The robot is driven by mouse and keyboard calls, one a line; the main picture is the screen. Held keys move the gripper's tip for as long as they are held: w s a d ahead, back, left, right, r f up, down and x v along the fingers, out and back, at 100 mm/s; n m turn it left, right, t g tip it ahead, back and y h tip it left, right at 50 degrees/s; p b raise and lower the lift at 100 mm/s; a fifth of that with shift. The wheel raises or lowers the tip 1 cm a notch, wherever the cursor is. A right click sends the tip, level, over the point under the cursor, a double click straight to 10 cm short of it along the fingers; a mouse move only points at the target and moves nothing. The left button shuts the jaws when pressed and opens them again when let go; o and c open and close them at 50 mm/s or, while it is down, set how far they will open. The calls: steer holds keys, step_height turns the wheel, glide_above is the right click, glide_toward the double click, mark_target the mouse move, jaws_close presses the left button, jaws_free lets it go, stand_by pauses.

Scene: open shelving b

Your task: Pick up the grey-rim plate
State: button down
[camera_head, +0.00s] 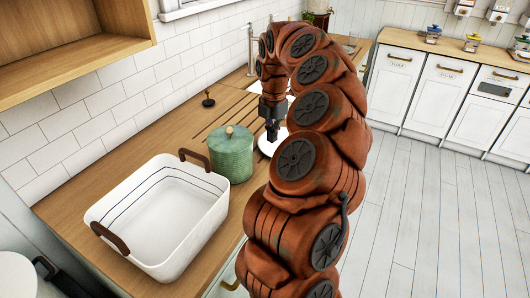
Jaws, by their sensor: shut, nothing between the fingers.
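A pale plate (267,147) lies on the wooden counter, just right of the green jar. My arm covers much of it, and I cannot make out a grey rim at this size. My gripper (272,138) points down over the plate's near part. It is shut with nothing held. I cannot tell whether the fingertips touch the plate.
A green lidded jar (231,158) stands close to the left of the plate. A white basket (160,225) with brown handles, empty inside, sits nearer on the counter (110,165). A tap (252,50) and sink are behind. A wooden shelf (75,50) hangs upper left.

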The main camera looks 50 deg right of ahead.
steer(key=f+b, duration=0.2)
steer(key=f, duration=0.1)
steer(key=f+b, duration=0.2)
steer(key=f, duration=0.2)
steer(key=f+b, duration=0.2)
steer(key=f, duration=0.1)
steer(key=shift+d+f+b, duration=0.2)
steer(key=shift+d+b, duration=0.1)
steer(key=shift+d, duration=0.1)
steer(key=shift+d+r+p, duration=0.15)
steer(key=shift+d+p, duration=0.1)
steer(key=shift+p, duration=0.5)
